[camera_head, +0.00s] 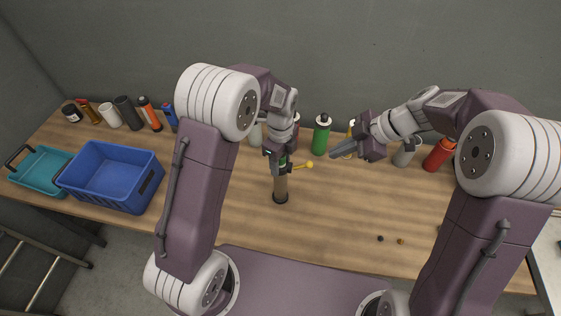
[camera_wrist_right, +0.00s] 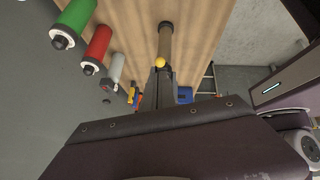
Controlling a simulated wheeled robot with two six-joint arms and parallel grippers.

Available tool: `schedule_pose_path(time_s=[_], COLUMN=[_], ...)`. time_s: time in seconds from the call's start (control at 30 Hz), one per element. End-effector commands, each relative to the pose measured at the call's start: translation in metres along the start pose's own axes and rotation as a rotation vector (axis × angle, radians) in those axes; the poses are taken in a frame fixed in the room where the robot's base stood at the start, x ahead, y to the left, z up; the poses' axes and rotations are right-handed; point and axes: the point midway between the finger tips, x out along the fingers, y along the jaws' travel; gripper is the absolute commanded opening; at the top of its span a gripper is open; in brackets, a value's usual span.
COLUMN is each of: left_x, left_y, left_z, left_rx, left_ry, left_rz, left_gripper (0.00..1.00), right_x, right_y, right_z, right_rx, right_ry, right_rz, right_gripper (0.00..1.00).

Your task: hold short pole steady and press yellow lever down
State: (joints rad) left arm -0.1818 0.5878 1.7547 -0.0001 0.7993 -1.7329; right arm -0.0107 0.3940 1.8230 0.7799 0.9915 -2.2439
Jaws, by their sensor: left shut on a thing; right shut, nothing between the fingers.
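In the right wrist view the yellow knob (camera_wrist_right: 160,63) shows just past the right fingertips (camera_wrist_right: 159,72), with the pole (camera_wrist_right: 165,42) behind.
A blue crate (camera_head: 86,190) and a teal tray (camera_head: 25,181) stand at the left. Bottles and cans line the back edge, including a green bottle (camera_head: 320,138) and a red one (camera_head: 437,156). Two small bits lie at front right. The table right of the pole is mostly clear.

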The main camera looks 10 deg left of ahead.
Motion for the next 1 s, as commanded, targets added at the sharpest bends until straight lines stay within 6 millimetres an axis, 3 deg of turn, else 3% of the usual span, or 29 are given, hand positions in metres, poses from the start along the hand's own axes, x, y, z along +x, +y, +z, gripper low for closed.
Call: schedule_pose_path(time_s=[0.53, 0.67, 0.8, 0.87, 1.0], left_x=[0.000, 0.000, 0.000, 0.000, 0.000], left_y=[0.000, 0.000, 0.000, 0.000, 0.000], left_z=[0.000, 0.000, 0.000, 0.000, 0.000], left_rx=[0.000, 0.000, 0.000, 0.000, 0.000], left_ry=[0.000, 0.000, 0.000, 0.000, 0.000], left_rz=[-0.001, -0.001, -0.001, -0.001, -0.001], left_gripper=[0.00, 0.00, 0.00, 0.00, 0.00], right_x=[0.000, -0.001, -0.017, -0.018, -0.004], right_y=[0.000, -0.005, 0.003, 0.010, 0.031], right_z=[0.000, 0.000, 0.007, 0.002, -0.036], right_rx=[0.006, 0.141, 0.337, 0.378, 0.275], right_ry=[0.000, -0.004, -0.123, -0.206, -0.370], right_rz=[0.000, -0.025, -0.073, -0.091, -0.102], right_gripper=[0.00, 0.00, 0.00, 0.00, 0.00])
